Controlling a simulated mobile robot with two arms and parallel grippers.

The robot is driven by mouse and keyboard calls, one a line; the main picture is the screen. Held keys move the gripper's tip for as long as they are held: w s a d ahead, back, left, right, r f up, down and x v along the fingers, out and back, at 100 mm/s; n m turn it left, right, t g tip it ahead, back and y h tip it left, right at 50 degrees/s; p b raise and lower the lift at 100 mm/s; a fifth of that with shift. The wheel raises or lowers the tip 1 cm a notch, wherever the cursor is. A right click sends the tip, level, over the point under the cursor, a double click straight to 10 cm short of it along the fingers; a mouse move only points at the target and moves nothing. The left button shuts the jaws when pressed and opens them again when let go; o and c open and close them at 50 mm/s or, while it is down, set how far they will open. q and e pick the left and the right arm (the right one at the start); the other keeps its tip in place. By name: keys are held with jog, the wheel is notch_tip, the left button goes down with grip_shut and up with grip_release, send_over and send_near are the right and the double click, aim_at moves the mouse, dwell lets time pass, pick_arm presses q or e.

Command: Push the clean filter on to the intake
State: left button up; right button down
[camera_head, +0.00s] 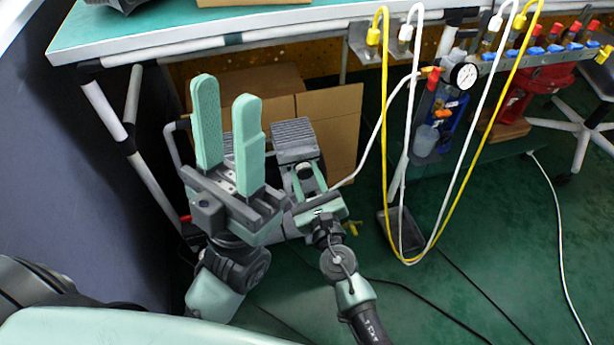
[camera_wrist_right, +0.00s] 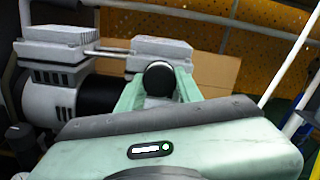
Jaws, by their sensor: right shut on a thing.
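In the right wrist view a black, round-ended part (camera_wrist_right: 158,80), which looks like the clean filter, sits between the pale green fingers of my right gripper (camera_wrist_right: 160,92). The gripper is shut on it. Right behind it is the grey compressor (camera_wrist_right: 55,68) with finned heads; the intake is hidden, and I cannot tell whether the filter touches it. In the head view my right gripper (camera_head: 306,178) is in front of the compressor (camera_head: 295,140), and the filter is hardly distinguishable. My left gripper (camera_head: 228,100) is open and empty, upright left of the compressor and partly covering it.
Cardboard boxes (camera_head: 335,118) stand behind the compressor under the workbench (camera_head: 160,35). Yellow and white hoses (camera_head: 385,150) hang to the right, near a pressure gauge (camera_head: 464,76). A thin white hose passes close to my right gripper.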

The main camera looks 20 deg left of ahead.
jog(key=c, duration=0.9)
grip_release()
jog(key=shift+o, duration=0.2)
jog(key=p+v, duration=0.1)
jog(key=v, duration=0.6)
jog(key=shift+s+d, duration=0.25)
jog(key=shift+s, duration=0.1)
